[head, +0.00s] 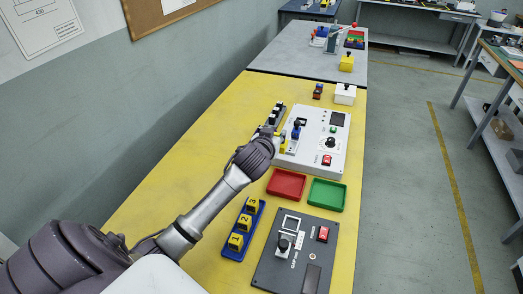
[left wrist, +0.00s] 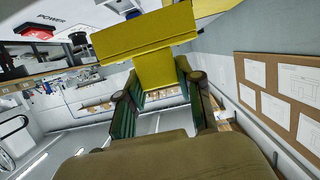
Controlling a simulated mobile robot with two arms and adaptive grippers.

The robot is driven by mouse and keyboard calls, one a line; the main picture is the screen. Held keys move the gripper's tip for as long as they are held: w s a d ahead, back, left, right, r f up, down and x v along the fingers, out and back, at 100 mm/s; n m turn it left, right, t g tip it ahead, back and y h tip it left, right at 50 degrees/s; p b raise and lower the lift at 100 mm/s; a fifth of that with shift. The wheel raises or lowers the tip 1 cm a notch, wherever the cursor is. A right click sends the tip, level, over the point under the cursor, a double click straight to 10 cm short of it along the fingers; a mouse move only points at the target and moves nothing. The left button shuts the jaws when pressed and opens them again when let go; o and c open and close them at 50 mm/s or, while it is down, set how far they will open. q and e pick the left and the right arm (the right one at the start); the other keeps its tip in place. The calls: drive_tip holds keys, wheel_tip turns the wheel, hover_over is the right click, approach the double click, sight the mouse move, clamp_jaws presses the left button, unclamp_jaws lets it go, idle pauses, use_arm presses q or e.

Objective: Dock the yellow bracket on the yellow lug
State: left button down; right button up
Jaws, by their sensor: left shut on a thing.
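My left gripper (head: 276,143) reaches over the yellow table beside the white control panel. In the left wrist view its two green fingers (left wrist: 163,95) are shut on the yellow bracket (left wrist: 156,68), which has a broad plate and a narrower stem between the fingers. A small part of the yellow bracket (head: 283,142) shows in the head view at the panel's left edge, mostly hidden by my gripper. I cannot pick out the yellow lug for certain, nor tell whether the bracket touches anything. My right gripper is not in view.
The white panel (head: 315,160) carries a blue-topped part (head: 296,131), a knob and a red switch. A red tray (head: 286,184), a green tray (head: 327,194), a blue rack of numbered yellow blocks (head: 243,232) and a dark panel (head: 282,262) lie nearer. The table's left side (head: 170,195) is clear.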

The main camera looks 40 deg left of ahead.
use_arm(q)
drive_tip(key=s+f, duration=0.2)
drive_tip(key=s, duration=0.1)
drive_tip(key=s+a+f, duration=0.1)
drive_tip(key=s+f, duration=0.1)
drive_tip(key=s, duration=0.1)
drive_tip(key=s+a+f, duration=0.1)
drive_tip(key=s, duration=0.3)
drive_tip(key=shift+a+f+p, duration=0.15)
drive_tip(key=shift+f+p, duration=0.2)
drive_tip(key=shift+f, duration=0.05)
drive_tip(key=shift+s+f, duration=0.15)
drive_tip(key=shift+s, duration=0.05)
wheel_tip(320, 180, down, 4)
drive_tip(key=shift+r+b, duration=0.1)
drive_tip(key=shift+b, duration=0.2)
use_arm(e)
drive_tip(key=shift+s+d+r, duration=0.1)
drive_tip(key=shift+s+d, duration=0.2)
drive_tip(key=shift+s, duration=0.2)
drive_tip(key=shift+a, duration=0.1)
use_arm(q)
drive_tip(key=shift+f, duration=0.2)
drive_tip(key=c, duration=0.7)
unclamp_jaws()
drive_tip(key=shift+c, duration=0.2)
